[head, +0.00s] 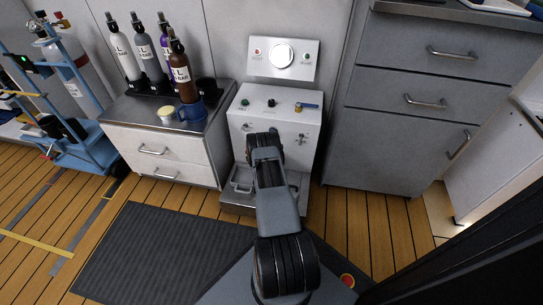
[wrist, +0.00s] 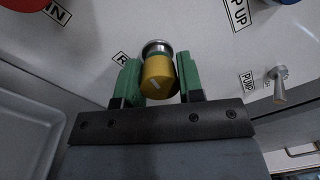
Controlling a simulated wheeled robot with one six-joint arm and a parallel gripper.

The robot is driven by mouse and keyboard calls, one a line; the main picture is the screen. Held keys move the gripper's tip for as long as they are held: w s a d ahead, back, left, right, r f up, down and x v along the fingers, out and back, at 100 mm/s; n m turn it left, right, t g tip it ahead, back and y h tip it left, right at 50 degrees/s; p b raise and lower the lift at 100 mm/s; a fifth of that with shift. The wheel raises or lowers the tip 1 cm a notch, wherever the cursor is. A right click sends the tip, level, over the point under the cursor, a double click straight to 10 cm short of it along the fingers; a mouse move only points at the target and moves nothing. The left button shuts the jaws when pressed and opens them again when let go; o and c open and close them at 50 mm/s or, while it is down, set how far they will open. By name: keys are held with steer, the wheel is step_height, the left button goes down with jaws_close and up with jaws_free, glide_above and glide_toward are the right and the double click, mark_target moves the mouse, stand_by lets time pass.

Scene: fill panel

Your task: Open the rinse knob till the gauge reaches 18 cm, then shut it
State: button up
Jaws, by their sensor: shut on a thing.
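In the wrist view, a yellow knob (wrist: 158,76) with a white mark and a metal collar stands out from the white panel (wrist: 110,25). A partly hidden label beside it starts with "R". My gripper (wrist: 157,70) has its green fingers on both sides of this knob, shut on it. In the head view my own arm hides the knob and the gripper. The round white gauge (head: 281,55) is on the upright plate above the panel; its reading is too small to make out.
The wrist view also shows a red knob (wrist: 25,4), a "PUMP" lever (wrist: 280,84) to the right and a grey tray (wrist: 28,125). The head view shows bottles (head: 184,72) and a blue mug (head: 191,109) on the left cabinet, with drawers (head: 425,101) at right.

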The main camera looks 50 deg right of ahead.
steer(key=shift+n, duration=2)
steer(key=o, duration=0.9)
steer(key=p+v, duration=0.5)
steer(key=v, duration=0.9)
steer(key=shift+s+d, duration=0.1)
steer(key=shift+d, duration=0.05)
